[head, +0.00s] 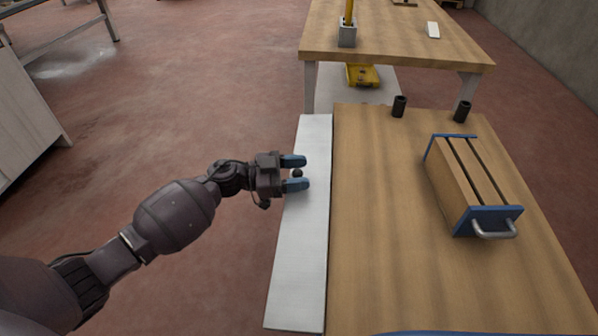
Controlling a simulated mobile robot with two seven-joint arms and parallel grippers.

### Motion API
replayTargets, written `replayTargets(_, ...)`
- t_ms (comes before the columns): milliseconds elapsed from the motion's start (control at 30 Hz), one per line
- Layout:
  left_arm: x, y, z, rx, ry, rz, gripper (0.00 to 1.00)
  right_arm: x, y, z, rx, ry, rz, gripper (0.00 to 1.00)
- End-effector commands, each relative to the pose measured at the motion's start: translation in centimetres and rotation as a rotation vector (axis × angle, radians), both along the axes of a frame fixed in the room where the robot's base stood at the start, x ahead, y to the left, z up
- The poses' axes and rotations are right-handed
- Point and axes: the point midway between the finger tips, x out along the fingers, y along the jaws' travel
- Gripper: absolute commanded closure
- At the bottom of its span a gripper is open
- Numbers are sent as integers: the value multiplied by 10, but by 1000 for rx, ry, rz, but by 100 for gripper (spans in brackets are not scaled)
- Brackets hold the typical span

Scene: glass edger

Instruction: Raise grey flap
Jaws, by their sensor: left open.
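The grey flap (304,260) is a long, pale, narrow panel along the left edge of the wooden table (390,250). My left gripper (305,173) is above the upper half of the flap, its two blue fingertips apart and pointing right. A small dark round thing (297,174) shows between the fingers; I cannot tell whether it is a knob on the flap or part of my gripper. Whether the fingers touch the flap is not clear. My right gripper is not in view.
A wooden box with blue ends and a metal handle (472,190) stands on the table's right side. Two dark cylinders (399,106) (462,111) stand at its far edge. Another wooden table (400,40) stands beyond. The floor (150,130) to the left is open.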

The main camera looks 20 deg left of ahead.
Motion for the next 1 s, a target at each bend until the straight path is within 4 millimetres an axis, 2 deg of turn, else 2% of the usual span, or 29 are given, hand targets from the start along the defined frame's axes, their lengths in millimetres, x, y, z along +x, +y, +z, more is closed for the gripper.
replayTargets(267, 0, -1, 0, 0, 0, 0, 48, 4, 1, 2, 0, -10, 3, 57)
replayTargets(600, 0, -1, 0, 0, 0, 0, 98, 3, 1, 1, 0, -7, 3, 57)
replayTargets(1000, 0, -1, 0, 2, 1, -1, 100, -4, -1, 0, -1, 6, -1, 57)
